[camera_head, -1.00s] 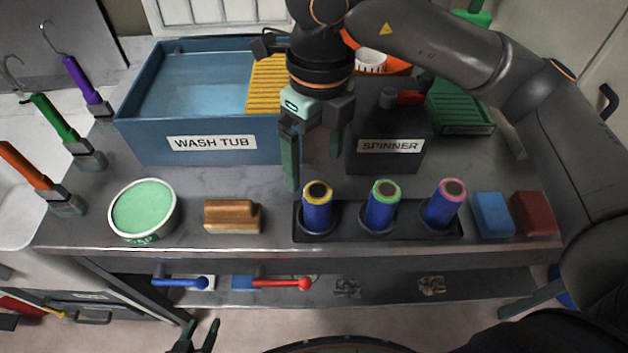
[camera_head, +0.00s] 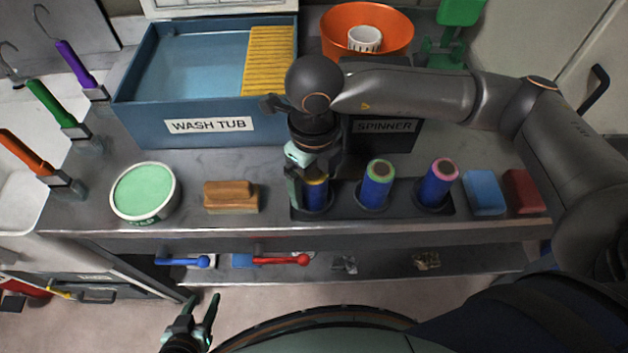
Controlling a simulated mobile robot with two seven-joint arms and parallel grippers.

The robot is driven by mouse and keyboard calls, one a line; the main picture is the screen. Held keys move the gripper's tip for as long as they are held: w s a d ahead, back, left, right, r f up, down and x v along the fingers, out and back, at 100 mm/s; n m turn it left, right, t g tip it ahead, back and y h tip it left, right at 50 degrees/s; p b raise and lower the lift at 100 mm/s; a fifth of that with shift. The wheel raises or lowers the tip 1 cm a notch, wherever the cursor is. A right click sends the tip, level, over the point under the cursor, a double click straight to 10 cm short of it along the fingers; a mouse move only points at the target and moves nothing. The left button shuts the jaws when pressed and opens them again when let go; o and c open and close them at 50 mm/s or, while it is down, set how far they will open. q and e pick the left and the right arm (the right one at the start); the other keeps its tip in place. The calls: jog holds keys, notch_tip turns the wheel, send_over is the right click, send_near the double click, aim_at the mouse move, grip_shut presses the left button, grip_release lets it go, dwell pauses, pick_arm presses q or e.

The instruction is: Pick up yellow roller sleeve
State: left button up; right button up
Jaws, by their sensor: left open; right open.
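The yellow roller sleeve (camera_head: 317,196), a blue cylinder with a yellow top ring, stands upright at the left end of a dark holder (camera_head: 342,211) on the bench. My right gripper (camera_head: 314,190) points down over it, open, with its fingers low on either side of the sleeve. The hand hides most of the sleeve's top, and I cannot tell whether the fingers touch it. My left gripper (camera_head: 205,312) is open and empty at the lower left, in front of the bench.
Green-ringed (camera_head: 377,184) and pink-ringed (camera_head: 438,183) sleeves stand to the right in the holder. A wooden-backed brush (camera_head: 231,197) and green tub (camera_head: 143,192) are left. The wash tub (camera_head: 160,124) and spinner (camera_head: 398,137) stand behind. Blue (camera_head: 484,192) and red (camera_head: 524,191) blocks lie right.

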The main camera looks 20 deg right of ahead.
jog(key=shift+f, duration=0.3)
jog(key=c, duration=1.4)
